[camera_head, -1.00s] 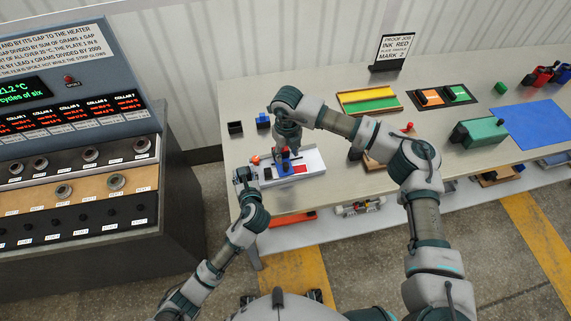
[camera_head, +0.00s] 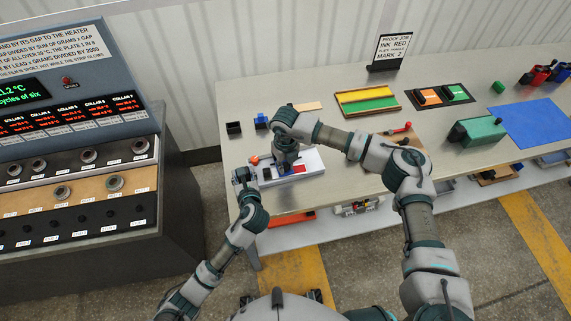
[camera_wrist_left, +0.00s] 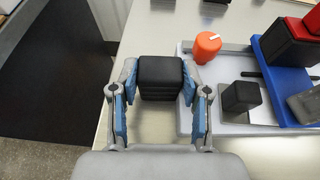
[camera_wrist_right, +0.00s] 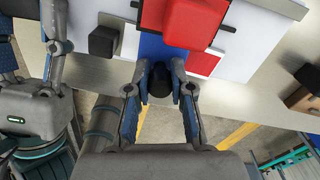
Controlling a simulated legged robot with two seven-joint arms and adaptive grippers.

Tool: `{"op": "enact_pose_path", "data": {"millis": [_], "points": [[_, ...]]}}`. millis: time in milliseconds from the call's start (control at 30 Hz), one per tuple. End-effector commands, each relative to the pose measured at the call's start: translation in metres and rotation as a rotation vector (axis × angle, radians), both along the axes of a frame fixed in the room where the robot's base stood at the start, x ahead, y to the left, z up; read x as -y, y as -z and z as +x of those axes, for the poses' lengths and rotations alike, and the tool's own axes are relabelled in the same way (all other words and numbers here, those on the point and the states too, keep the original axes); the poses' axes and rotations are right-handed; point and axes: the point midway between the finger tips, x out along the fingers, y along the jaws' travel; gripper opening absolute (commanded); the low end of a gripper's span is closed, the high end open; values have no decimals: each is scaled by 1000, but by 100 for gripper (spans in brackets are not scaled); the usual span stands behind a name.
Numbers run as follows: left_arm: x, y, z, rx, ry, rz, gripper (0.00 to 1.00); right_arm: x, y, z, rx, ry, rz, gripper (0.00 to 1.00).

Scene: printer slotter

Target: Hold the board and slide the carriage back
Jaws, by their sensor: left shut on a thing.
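The white board (camera_head: 312,160) lies at the table's near left edge. It carries an orange knob (camera_wrist_left: 208,46), a small black block (camera_wrist_left: 241,96), a red patch (camera_head: 299,169) and a blue carriage (camera_wrist_left: 290,82) with red and black parts on top. My left gripper (camera_wrist_left: 160,80) is shut on a black block (camera_wrist_left: 160,72) at the board's left side. My right gripper (camera_wrist_right: 160,84) has its fingers either side of a black knob (camera_wrist_right: 160,80) at the blue carriage. Whether they press on it is unclear. In the head view my right arm hides most of the carriage.
A black cup (camera_head: 234,128) and a small blue piece (camera_head: 261,122) stand behind the board. A tray with yellow and green strips (camera_head: 368,101), a green box (camera_head: 478,132) and a blue mat (camera_head: 535,125) lie to the right. A heater console (camera_head: 80,150) stands left of the table.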

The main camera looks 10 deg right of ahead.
Motion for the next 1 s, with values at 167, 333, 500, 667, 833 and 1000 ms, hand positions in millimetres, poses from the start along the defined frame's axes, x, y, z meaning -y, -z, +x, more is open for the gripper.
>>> {"op": "enact_pose_path", "data": {"millis": [167,333,500,667,833,1000], "points": [[2,6,-2,-13,4,-1,0,3,1,2,2,4,-2,0],[2,6,-2,-14,3,-1,0,33,1,8,3,10,-3,0],[2,6,-2,-14,2,1,0,79,0,16,4,10,-3,0],[1,7,-2,-15,2,0,0,106,0,21,4,6,-3,0],[0,7,-2,-16,0,2,0,115,0,23,3,4,-4,0],[-1,7,-2,-16,-3,5,0,117,0,23,3,6,-7,0]]}}
